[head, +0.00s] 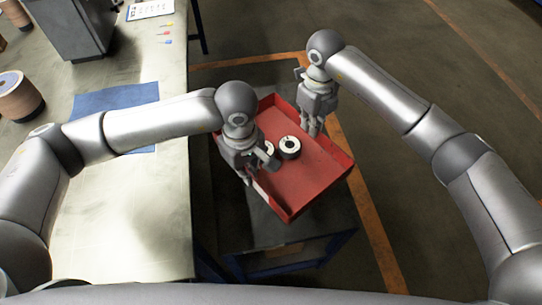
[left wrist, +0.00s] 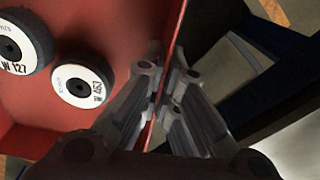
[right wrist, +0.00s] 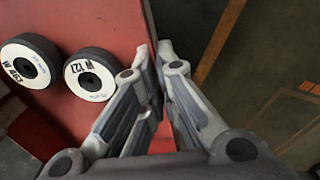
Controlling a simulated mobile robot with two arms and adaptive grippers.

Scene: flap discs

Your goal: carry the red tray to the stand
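The red tray (head: 312,185) hangs between my two grippers and carries two flap discs with white faces, one of them marked W 127 (left wrist: 22,50). My left gripper (head: 258,172) is shut on the tray's left wall; its fingers lie on both sides of that wall in the left wrist view (left wrist: 166,80). My right gripper (head: 312,130) is at the opposite wall, and its fingers close about the wall edge in the right wrist view (right wrist: 157,62). A low dark stand with a blue frame (head: 272,236) shows below and nearer than the tray, partly hidden by it.
A long pale workbench (head: 150,225) runs along the left, with a blue mat (head: 115,97), a grey machine (head: 75,28) and a brown spool (head: 18,97). Orange lines (head: 375,240) mark the dark floor. The floor to the right is open.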

